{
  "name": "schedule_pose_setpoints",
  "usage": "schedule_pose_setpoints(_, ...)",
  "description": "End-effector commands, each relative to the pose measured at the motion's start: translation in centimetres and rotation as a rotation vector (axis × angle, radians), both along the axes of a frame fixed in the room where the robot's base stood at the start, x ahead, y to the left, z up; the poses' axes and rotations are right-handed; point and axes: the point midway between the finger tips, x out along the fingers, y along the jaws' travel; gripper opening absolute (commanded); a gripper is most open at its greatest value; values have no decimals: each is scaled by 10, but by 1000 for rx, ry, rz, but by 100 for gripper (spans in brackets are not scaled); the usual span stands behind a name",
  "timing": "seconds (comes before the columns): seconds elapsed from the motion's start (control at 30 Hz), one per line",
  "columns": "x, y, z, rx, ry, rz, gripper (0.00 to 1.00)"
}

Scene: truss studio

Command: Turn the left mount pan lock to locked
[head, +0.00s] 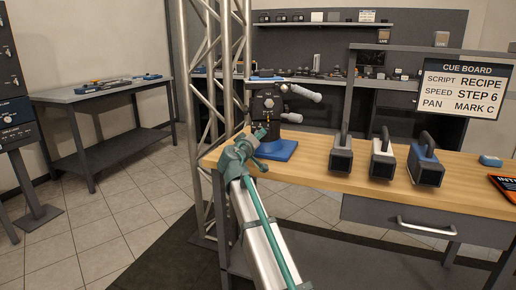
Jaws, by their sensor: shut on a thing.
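The left mount (268,103) is a black camera-mount head at the left end of the wooden bench, on a blue base (278,150). Two grey handles (304,93) stick out from its right side. My arm reaches up from below, and my gripper (260,134) is at the lower left front of the mount, touching it or very close. Its jaws are shut on a small part there, which appears to be the pan lock. The lock itself is mostly hidden by the gripper, so its setting cannot be read.
A truss tower (205,60) stands just left of the mount. Three handled blocks (340,155) sit along the bench (310,172) to the right. The cue board (464,88) reads PAN MARK C. A side table (105,95) stands at the far left.

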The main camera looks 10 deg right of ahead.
Motion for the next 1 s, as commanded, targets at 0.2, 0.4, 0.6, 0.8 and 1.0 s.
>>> schedule_pose_setpoints(0.2,0,0,-4,103,-62,-1,0)
schedule_pose_setpoints(0.4,0,1,-2,151,-92,0,0)
schedule_pose_setpoints(0.6,0,0,-1,166,-100,-1,0)
schedule_pose_setpoints(0.8,0,0,-1,167,-101,-1,0)
schedule_pose_setpoints(1.0,0,1,-1,166,-100,-1,48)
